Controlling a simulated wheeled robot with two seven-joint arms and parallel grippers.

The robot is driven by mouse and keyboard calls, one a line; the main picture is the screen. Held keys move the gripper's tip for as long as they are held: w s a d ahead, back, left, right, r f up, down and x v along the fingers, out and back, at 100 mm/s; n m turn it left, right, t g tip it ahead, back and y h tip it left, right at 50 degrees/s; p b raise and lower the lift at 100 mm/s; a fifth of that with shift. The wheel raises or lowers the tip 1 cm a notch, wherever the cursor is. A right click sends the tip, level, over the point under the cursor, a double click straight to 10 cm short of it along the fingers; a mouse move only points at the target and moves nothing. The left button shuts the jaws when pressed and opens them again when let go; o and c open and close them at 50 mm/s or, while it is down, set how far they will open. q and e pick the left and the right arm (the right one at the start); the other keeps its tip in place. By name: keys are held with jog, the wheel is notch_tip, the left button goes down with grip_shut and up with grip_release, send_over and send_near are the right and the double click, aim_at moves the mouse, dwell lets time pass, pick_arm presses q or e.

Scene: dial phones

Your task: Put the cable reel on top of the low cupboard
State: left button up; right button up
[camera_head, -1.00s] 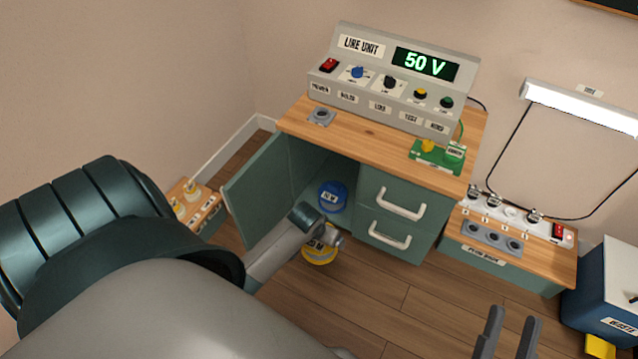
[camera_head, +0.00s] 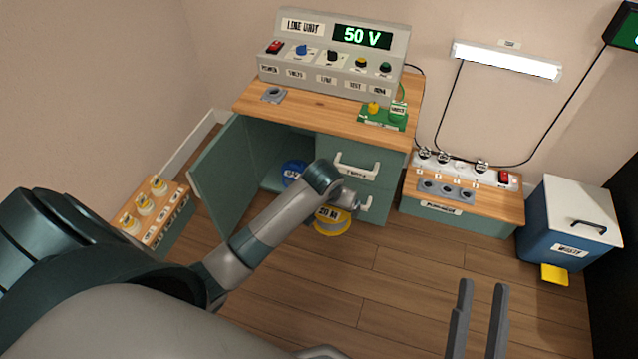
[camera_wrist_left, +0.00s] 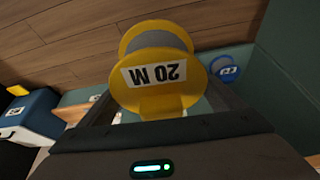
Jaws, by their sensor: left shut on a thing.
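A yellow cable reel (camera_head: 332,228) with a 20 M label hangs in front of the drawers of the green cupboard (camera_head: 352,177) with a wooden top. It fills the middle of the left wrist view (camera_wrist_left: 160,80). My left gripper (camera_wrist_left: 163,98) is shut on this reel, with a finger on each side; in the head view my arm partly hides it. A blue reel (camera_head: 292,172) sits inside the cupboard's open compartment. My right gripper (camera_head: 483,287) is open and empty over the floor at lower right.
The cupboard door (camera_head: 232,178) stands open to the left. A grey line unit (camera_head: 335,75), a small grey socket (camera_head: 273,94) and a green block (camera_head: 384,116) occupy the top; bare wood (camera_head: 318,108) lies between. Low wooden-topped units (camera_head: 150,210) (camera_head: 462,205) and a blue bin (camera_head: 568,225) stand around.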

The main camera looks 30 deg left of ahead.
pick_arm(q)
jog(key=w+d+r+m, duration=0.1)
jog(key=w+d+r, duration=0.1)
jog(key=d+r, duration=0.5)
jog(key=w+d+r+m, duration=0.1)
jog(key=w+d+r, duration=0.15)
jog(key=r, duration=0.95)
jog(key=s+a+v, duration=0.1)
jog(key=a+v, duration=0.1)
jog(key=v, duration=1.1)
jog(key=shift+s+h, duration=0.3)
jog(key=shift+s, duration=0.15)
jog(key=shift+a+f, duration=0.1)
jog(key=shift+a, duration=0.15)
